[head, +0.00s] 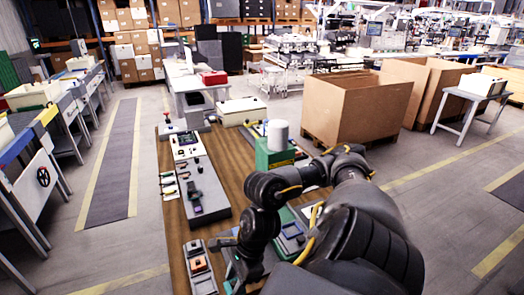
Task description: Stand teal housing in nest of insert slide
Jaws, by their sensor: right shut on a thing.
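My right arm comes in from the lower right. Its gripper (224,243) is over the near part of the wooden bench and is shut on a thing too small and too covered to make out. I cannot pick out the teal housing with certainty. A long grey plate (208,205) with a small dark block on it lies left of my right forearm; it may be the insert slide, but its nest cannot be made out. My left gripper is not in view.
A green box (270,158) with a white cylinder (278,134) stands on the bench (228,172) beyond my arm. A tray with orange parts (198,265) lies at the near left. Small tools (168,186) line the left edge. A cardboard box (352,108) stands behind.

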